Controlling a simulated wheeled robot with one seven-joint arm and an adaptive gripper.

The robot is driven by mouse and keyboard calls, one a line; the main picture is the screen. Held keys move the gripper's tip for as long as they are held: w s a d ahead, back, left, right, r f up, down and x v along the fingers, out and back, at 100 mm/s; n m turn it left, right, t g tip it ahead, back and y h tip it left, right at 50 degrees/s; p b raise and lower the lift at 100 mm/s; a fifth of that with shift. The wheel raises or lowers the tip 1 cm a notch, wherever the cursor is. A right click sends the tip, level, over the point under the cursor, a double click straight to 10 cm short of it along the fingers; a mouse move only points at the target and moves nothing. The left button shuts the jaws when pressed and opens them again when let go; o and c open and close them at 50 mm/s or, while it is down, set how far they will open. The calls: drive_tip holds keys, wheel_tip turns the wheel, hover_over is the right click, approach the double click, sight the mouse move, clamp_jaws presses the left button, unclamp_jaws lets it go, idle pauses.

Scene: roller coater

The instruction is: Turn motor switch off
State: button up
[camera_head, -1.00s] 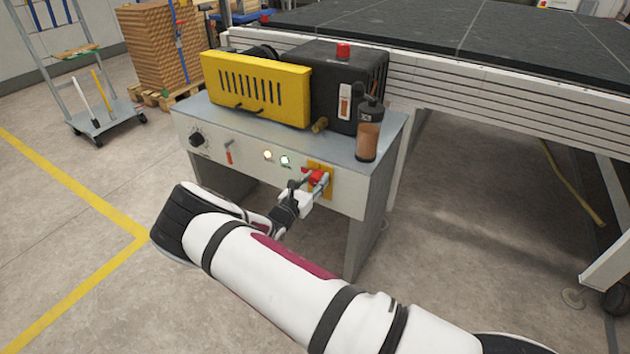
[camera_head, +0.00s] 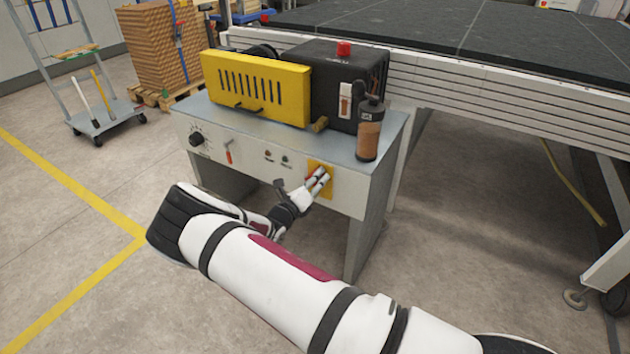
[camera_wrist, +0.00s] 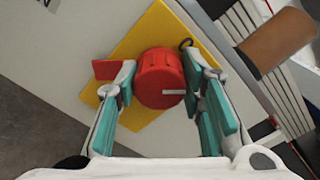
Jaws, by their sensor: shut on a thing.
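The red motor switch knob (camera_wrist: 159,78) sits on a yellow plate (camera_wrist: 152,28) on the front of the grey machine cabinet. A short white mark shows on the knob's face, and a small red piece shows at its left. My gripper (camera_wrist: 161,72) is shut on the knob, with one teal-padded finger on each side. In the head view my gripper (camera_head: 318,180) reaches the yellow plate (camera_head: 327,168) at the right of the panel and mostly hides the knob. Two indicator lamps, one red (camera_head: 268,154) and one green (camera_head: 285,160), look dark.
A black dial (camera_head: 196,139) and a small red lever (camera_head: 229,151) are farther left on the panel. A yellow-fronted unit (camera_head: 255,88) and a brown-filled cylinder (camera_head: 368,138) stand on the cabinet. A large dark-topped table is behind. Floor in front is open.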

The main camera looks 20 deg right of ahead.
drive_tip(key=n, duration=0.4)
drive_tip(key=shift+f+n, duration=0.1)
drive_tip(key=shift+n, duration=0.2)
drive_tip(key=shift+n+b, duration=0.4)
drive_tip(key=shift+n, duration=1.8)
drive_tip(key=o, duration=1.1)
drive_tip(key=shift+o, duration=0.2)
drive_tip(key=shift+a, duration=0.1)
drive_tip(key=v, duration=1.2)
